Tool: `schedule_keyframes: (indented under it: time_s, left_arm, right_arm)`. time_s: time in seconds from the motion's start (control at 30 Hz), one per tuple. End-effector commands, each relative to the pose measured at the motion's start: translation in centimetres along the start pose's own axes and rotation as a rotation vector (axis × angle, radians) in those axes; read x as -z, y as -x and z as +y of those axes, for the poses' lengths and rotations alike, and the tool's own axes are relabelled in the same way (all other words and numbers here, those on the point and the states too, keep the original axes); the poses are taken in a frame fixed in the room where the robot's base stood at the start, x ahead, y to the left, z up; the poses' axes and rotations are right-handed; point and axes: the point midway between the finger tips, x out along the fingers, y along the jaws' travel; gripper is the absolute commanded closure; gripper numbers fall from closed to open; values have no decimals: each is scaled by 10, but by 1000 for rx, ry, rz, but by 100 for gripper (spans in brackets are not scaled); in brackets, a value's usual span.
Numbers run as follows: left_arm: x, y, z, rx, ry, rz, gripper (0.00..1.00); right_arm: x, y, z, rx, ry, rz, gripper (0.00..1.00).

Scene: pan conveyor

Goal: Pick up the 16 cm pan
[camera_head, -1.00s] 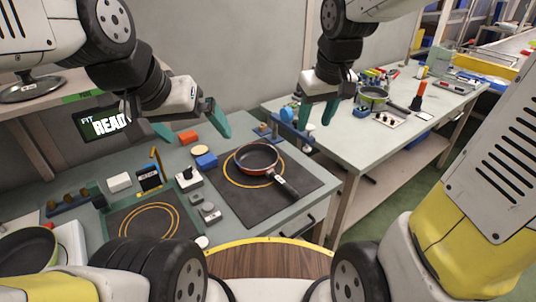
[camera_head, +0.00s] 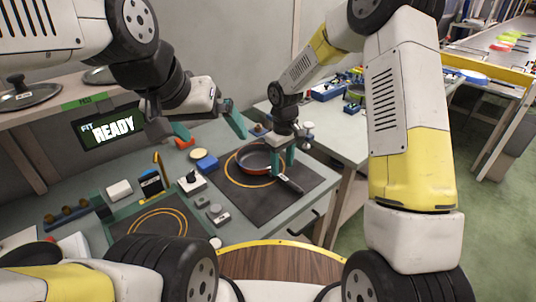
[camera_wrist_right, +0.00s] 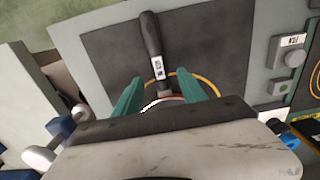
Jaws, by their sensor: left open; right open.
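The red pan with a dark inside (camera_head: 252,162) sits on the dark mat inside an orange ring in the head view. Its black handle (camera_head: 290,184) points toward the lower right. My right gripper (camera_head: 284,167) is open above the pan's right side, near where the handle joins. In the right wrist view the handle (camera_wrist_right: 151,38) carries a white label and lies between the two teal fingers of my right gripper (camera_wrist_right: 166,92); most of the pan body is hidden behind the gripper. My left gripper (camera_head: 212,132) is open and empty, above the back of the table.
A second mat with an orange ring (camera_head: 158,228) lies at left. A blue block (camera_head: 207,163), a joystick box (camera_head: 191,182) and grey button boxes (camera_head: 216,214) stand between the mats. A READY screen (camera_head: 112,127) hangs behind. A second table stands at right.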

Motion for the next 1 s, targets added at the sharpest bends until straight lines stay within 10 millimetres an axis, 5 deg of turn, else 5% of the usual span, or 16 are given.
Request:
schedule_keyframes:
  time_s: [0.33,0.63,0.9,1.0]
  left_arm:
    - [0,0,0,0,0,0,0]
    - [0,0,0,0,0,0,0]
    - [0,0,0,0,0,0,0]
    - [0,0,0,0,0,0,0]
  right_arm:
    - [-2,-47,0,0,-1,-1,52]
    - [-2,-53,1,0,-2,0,52]
    - [-2,-53,1,0,-2,0,100]
    - [-2,-53,1,0,-2,0,100]
